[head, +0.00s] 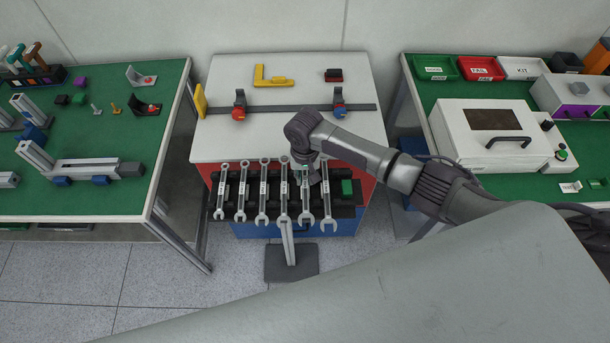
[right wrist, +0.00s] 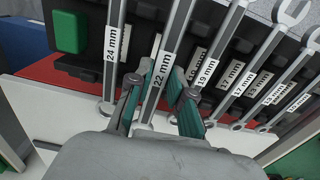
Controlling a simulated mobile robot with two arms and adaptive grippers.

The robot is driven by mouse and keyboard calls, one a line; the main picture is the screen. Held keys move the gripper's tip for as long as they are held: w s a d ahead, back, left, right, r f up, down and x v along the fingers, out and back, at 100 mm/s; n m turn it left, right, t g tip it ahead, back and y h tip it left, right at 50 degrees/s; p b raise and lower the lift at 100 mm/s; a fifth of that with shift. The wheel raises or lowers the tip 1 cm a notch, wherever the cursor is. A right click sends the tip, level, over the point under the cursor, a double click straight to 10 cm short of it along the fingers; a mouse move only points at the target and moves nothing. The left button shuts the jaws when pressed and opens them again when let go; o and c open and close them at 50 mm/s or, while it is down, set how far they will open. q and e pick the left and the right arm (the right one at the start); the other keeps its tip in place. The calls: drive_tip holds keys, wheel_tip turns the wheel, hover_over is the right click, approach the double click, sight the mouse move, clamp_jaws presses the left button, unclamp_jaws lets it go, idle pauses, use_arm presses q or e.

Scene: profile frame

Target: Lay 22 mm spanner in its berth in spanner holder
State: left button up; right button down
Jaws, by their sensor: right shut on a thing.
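The 22 mm spanner (right wrist: 166,62) is between the teal-lined fingers of my right gripper (right wrist: 160,105), which is shut on its shank. In the head view the right gripper (head: 305,176) comes down over it, and the spanner's open jaw (head: 305,218) points to the near side. The spanner lies over the black spanner holder (head: 272,208), roughly in line with the others, between the 24 mm spanner (right wrist: 112,45) and the 19 mm spanner (right wrist: 206,68). I cannot tell whether it touches the holder. Its berth is largely hidden. My left gripper is not in view.
Several smaller spanners (head: 242,190) lie in the holder's left part. A green block (head: 347,187) sits at its right end. On the white top (head: 220,145) behind are a dark rail (head: 285,109) and a yellow square (head: 262,78). Green benches (head: 110,205) stand either side.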

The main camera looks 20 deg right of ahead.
sight(305, 180)
drive_tip(key=shift+f+b, duration=0.65)
drive_tip(key=shift+f, duration=0.75)
drive_tip(key=c, duration=1)
unclamp_jaws()
drive_tip(key=shift+r, duration=0.1)
drive_tip(key=shift+o, duration=0.2)
wheel_tip(305, 180, up, 12)
